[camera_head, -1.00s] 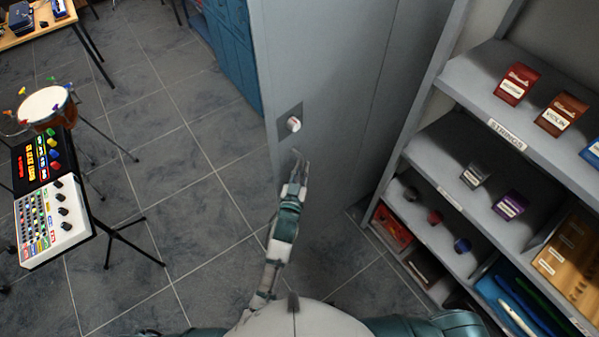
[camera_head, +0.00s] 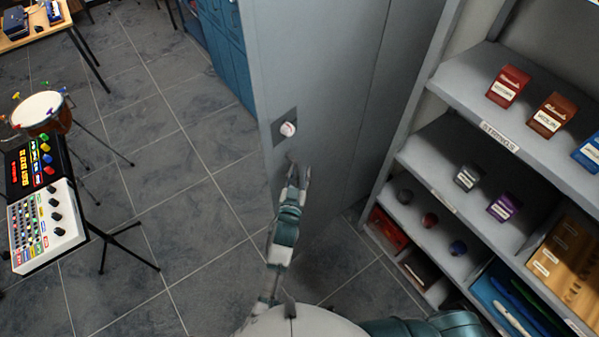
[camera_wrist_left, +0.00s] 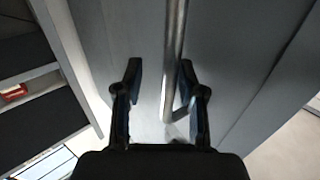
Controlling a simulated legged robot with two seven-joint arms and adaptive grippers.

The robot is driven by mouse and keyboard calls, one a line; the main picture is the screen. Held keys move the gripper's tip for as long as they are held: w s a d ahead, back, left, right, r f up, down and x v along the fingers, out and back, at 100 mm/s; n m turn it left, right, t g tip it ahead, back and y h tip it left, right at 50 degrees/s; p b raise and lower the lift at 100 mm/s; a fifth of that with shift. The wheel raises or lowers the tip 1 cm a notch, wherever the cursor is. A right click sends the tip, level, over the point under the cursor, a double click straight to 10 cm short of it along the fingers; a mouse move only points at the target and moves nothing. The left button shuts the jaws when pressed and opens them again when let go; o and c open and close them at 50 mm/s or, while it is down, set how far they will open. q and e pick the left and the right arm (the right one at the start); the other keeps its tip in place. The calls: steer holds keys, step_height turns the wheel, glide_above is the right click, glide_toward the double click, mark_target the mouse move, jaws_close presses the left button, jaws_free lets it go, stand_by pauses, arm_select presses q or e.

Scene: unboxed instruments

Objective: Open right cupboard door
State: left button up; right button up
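The grey cupboard door (camera_head: 335,80) stands tall in the middle of the head view. My left gripper (camera_head: 298,172) is just below the knob, close to the door and apart from the knob. In the left wrist view the left gripper (camera_wrist_left: 160,80) is open, its two dark fingers spread. A metal bar (camera_wrist_left: 174,60) runs between the fingers in that picture, nearer the right finger; whether it touches I cannot tell. My right gripper is out of view.
A grey shelf unit (camera_head: 440,150) with boxes and small items stands to the right. Blue lockers (camera_head: 228,50) are behind the door's left side. A mixer on a stand (camera_head: 48,225) and a drum (camera_head: 38,108) are at left. Tiled floor between is clear.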

arm_select(q)
steer(key=v, duration=1.2)
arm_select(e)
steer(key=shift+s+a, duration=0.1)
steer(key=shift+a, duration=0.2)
arm_select(q)
steer(key=shift+d, duration=0.1)
steer(key=shift+w+a+f, duration=0.1)
steer(key=shift+a, duration=0.1)
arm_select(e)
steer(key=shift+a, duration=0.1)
